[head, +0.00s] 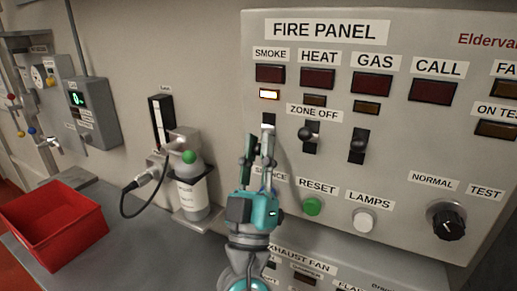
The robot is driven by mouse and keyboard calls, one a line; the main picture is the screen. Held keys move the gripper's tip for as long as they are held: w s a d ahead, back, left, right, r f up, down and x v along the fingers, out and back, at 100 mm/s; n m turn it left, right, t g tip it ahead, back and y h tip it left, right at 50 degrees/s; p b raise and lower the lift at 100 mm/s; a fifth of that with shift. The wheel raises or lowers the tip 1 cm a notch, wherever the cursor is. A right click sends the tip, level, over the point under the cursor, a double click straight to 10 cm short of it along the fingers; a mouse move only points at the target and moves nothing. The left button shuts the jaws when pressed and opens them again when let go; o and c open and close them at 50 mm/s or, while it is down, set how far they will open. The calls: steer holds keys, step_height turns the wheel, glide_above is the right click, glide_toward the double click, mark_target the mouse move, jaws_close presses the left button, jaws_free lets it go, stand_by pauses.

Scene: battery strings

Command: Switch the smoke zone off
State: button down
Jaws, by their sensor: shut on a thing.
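The grey fire panel (400,30) fills the right of the head view. Only the top of the switch's slot (268,118) shows above the fingertips. I cannot tell the lever's position. To the right are the heat switch (306,133) and the gas switch (358,146), both with dark knobs.
The ZONE OFF lamps under HEAT (315,100) and GAS (366,107) are dark. Below are a green RESET button (312,206), a white LAMPS button (363,220) and a black rotary knob (446,222). A red bin (52,232) and a grey cylinder (190,190) stand left.

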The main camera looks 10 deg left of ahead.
steer(key=c, duration=1)
jaws_free()
steer(key=shift+f, duration=0.1)
steer(key=v, duration=1.2)
